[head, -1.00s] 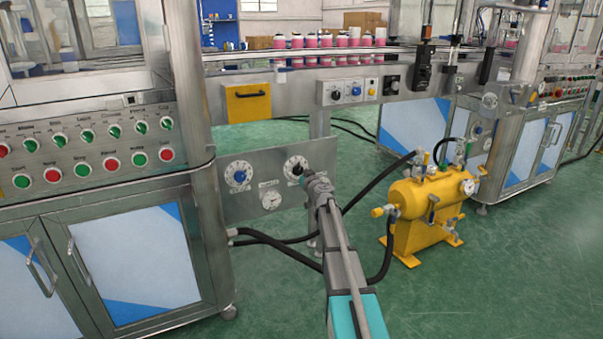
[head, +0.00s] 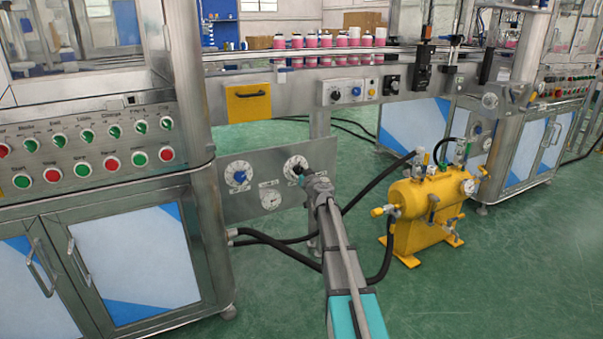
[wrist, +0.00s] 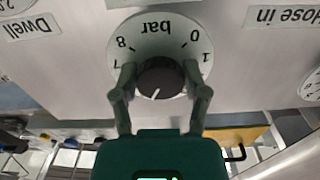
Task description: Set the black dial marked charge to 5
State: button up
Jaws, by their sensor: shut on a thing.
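The black dial (wrist: 160,80) sits on a round white scale (wrist: 152,28) marked "bar", upside down in the wrist view. Its 0 and 1 show at right, 7 and 8 at left; the lower numbers are hidden behind my gripper. A white pointer line on the dial points down and slightly left. My gripper (wrist: 161,84) is shut on the dial, one finger on each side. In the head view my gripper (head: 303,171) reaches the scale (head: 294,162) on the steel panel. No "charge" label is readable at this dial.
A blue dial (head: 238,174) is left of the held one, with a small gauge (head: 270,199) below.

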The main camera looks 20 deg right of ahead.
jog(key=shift+m, duration=0.6)
jog(key=o, duration=1.2)
jog(key=shift+c, duration=0.2)
jog(key=shift+s, duration=0.1)
jog(key=s, duration=1.1)
jog(key=shift+s+d, duration=0.2)
jog(key=shift+s, duration=0.2)
